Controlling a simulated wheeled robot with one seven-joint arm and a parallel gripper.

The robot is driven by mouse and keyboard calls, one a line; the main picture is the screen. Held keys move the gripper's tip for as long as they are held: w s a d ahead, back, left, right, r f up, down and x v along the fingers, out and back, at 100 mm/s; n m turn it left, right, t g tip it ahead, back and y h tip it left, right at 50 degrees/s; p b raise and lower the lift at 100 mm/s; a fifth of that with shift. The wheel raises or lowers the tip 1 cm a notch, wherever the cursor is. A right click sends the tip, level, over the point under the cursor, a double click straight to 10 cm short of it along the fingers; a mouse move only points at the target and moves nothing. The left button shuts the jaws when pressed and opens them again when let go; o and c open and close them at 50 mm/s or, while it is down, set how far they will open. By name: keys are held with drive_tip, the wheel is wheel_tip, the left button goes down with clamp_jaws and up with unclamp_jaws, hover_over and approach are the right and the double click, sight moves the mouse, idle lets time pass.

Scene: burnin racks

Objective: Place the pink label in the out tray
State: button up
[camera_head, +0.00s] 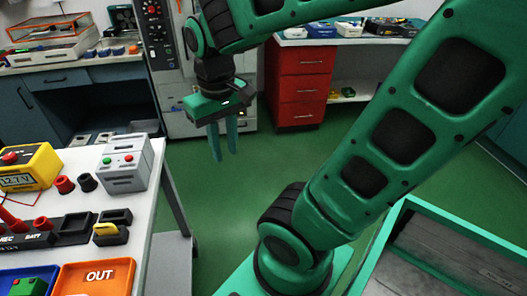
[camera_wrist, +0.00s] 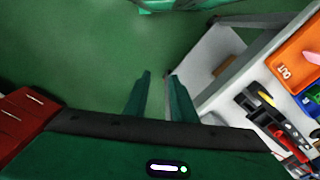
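The orange out tray (camera_head: 76,273) is at the bottom left of the head view, on the near corner of the white bench, cut off by the frame edge. It also shows at the right edge of the wrist view (camera_wrist: 289,55). A pink piece that looks like the pink label (camera_wrist: 313,58) lies in the out tray there, partly cut off; the head view does not show it. My gripper (camera_head: 223,156) hangs over the green floor, right of the bench and apart from the tray. Its two fingers (camera_wrist: 159,76) are spread with nothing between them.
The white bench (camera_head: 146,163) holds a blue tray (camera_head: 10,275) with a green item, a yellow meter (camera_head: 40,163), a grey button box (camera_head: 125,165) and a black holder with a yellow-handled piece (camera_head: 108,232). A red drawer cabinet (camera_head: 302,88) stands behind. The floor between is clear.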

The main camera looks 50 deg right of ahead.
drive_tip(key=s+d+f+m, duration=0.2)
drive_tip(key=s+d+m, duration=0.2)
drive_tip(key=s+d, duration=0.2)
drive_tip(key=shift+s+d, duration=0.35)
drive_tip(key=shift+s, duration=0.75)
